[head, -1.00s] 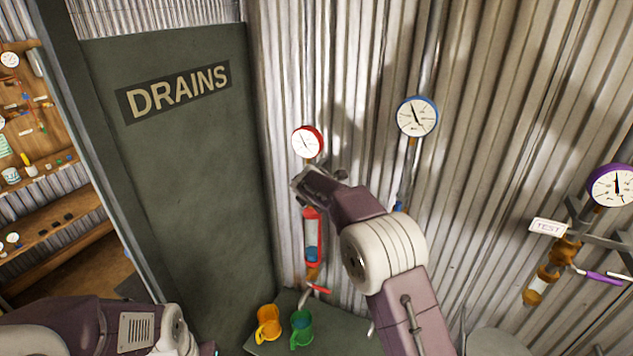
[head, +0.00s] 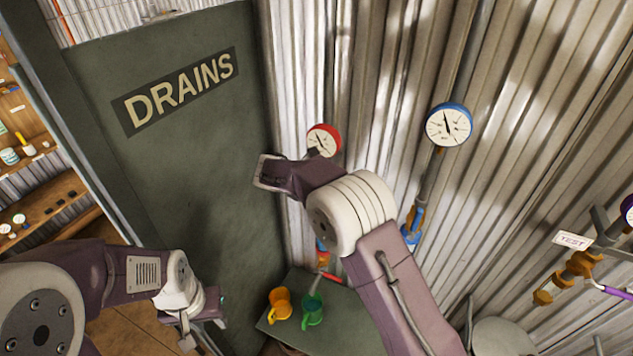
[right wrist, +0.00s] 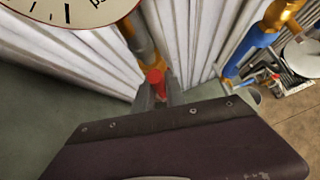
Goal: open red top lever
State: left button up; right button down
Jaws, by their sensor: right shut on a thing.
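The red-rimmed gauge (head: 324,140) is on the pipe by the corrugated wall, in the middle of the head view. My right arm hides the pipe just below it, and the top lever with it. In the right wrist view a red lever end (right wrist: 155,78) sits between the fingertips of my right gripper (right wrist: 157,92), which is shut on it, below the large gauge face. In the head view the right fingertips are hidden behind my wrist. My left gripper (head: 198,318) is low at the left, away from the pipe; its jaw opening is unclear.
A lower red lever (head: 333,278) shows under my right arm. A blue-rimmed gauge (head: 449,125) and pipe are right. The DRAINS panel (head: 185,190) is left.

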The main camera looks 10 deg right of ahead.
dwell(0.4)
jog(key=c, duration=1.4)
grip_release()
jog(key=shift+s+a+r, duration=0.15)
jog(key=shift+a+r, duration=0.05)
jog(key=shift+a, duration=0.05)
jog(key=b+v, duration=0.2)
jog(key=v, duration=0.6)
jog(key=shift+s+r+b, duration=0.1)
jog(key=shift+r+b, duration=0.1)
jog(key=shift+b, duration=0.15)
